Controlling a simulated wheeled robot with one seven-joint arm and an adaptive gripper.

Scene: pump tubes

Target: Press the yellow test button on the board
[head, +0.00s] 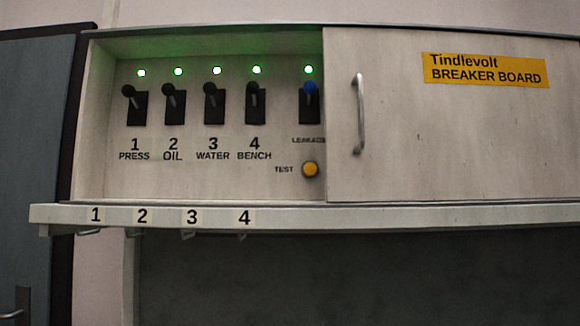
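The yellow test button (310,169) is on the lower right of the open part of the breaker board (210,180), beside the word TEST. It is round with a dark rim, close to the left edge of the sliding door. Above it is the blue-tipped leakage switch (310,104), its lever up. The black switches 1 PRESS (136,106), 2 OIL (173,106), 3 WATER (214,104) and 4 BENCH (255,103) stand in a row with levers up. A green lamp glows above each switch. My gripper is not in view.
A pale door (450,140) with a metal handle (360,114) covers the board's right part, with a yellow Tindlevolt label (485,70). A ledge (350,214) with numbered hooks juts out below. A blue-grey cabinet (35,150) stands at left.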

